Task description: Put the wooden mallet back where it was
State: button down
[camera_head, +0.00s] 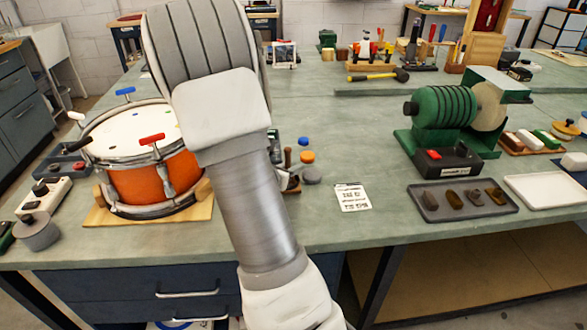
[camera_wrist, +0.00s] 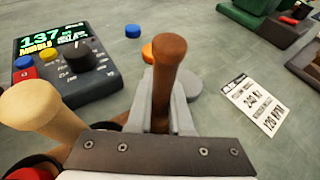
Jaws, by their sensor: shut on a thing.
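In the wrist view, a dark brown wooden handle (camera_wrist: 167,68) stands between the grey fingers of my gripper (camera_wrist: 162,100). I take it for the wooden mallet; its lower part and any head are hidden. My gripper is shut on this handle. A brown handle (camera_head: 287,157) also shows in the head view, beside my arm. That arm hides most of the gripper there. A pale wooden, round-ended handle (camera_wrist: 35,105) is at the left of the wrist view, apart from the brown handle; its lower end is covered.
A digital meter (camera_wrist: 68,65) and blue, orange and grey discs lie close by. An orange drum (camera_head: 140,180) stands left on a wooden board. A printed card (camera_head: 352,197), a parts tray (camera_head: 430,207) and a green machine (camera_head: 445,110) are right. Bench between card and drum is partly hidden.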

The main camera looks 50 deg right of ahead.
jog(key=shift+r, duration=0.1)
jog(key=shift+f, duration=0.2)
jog(key=c, duration=0.8)
grip_release()
jog(key=shift+c, duration=0.2)
jog(key=shift+r, duration=0.1)
